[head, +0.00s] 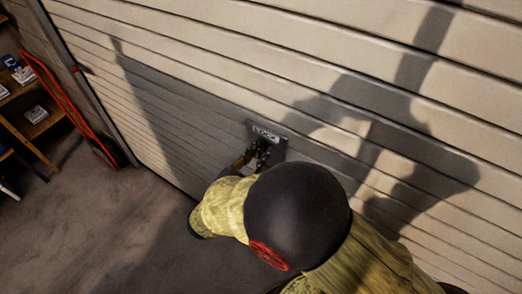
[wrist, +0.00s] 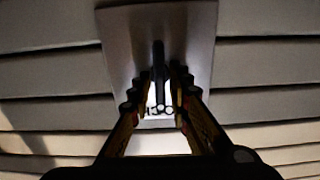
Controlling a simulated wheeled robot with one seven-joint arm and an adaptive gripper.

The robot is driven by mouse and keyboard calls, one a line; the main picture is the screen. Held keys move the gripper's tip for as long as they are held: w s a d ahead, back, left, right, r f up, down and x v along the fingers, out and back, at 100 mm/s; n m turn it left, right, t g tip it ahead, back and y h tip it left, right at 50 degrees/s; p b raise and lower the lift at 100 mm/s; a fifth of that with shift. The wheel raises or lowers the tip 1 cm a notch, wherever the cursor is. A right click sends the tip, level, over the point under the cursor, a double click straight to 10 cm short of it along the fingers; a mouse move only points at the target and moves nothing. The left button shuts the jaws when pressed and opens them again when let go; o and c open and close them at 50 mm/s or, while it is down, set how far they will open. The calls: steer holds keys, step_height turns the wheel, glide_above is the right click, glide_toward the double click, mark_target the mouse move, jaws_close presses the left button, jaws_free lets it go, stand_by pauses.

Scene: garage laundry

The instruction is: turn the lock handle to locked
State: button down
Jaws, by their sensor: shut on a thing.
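The lock plate (head: 280,146) is a grey metal panel on the slatted garage door, with a "LOCK" label at its top in the head view. It also fills the upper middle of the wrist view (wrist: 125,45). The lock handle (wrist: 158,58) is a dark narrow bar, running up and down in the wrist view. My gripper (wrist: 165,78) is shut on the handle, one finger on each side. In the head view my gripper (head: 257,157) is at the plate, and my arm hides most of the handle.
The pale slatted garage door (head: 240,60) fills the background, with my arm's shadow across it. A red hand truck (head: 70,105) leans at the left beside a wooden shelf (head: 35,125) holding small boxes. The concrete floor (head: 110,220) is clear at the lower left.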

steer(key=m+b, duration=0.1)
steer(key=m, duration=0.1)
steer(key=m+b, duration=0.1)
steer(key=m, duration=0.1)
steer(key=shift+s+d+f+m, duration=0.1)
steer(key=shift+d+f+m, duration=0.05)
steer(key=shift+m, duration=0.15)
steer(key=m+b, duration=1.2)
steer(key=m, duration=0.1)
steer(key=shift+s+d+f, duration=0.15)
steer(key=shift+d+f, duration=0.05)
steer(key=shift+f, duration=0.15)
steer(key=shift+b, duration=0.4)
steer(key=c, duration=1.9)
jaws_free()
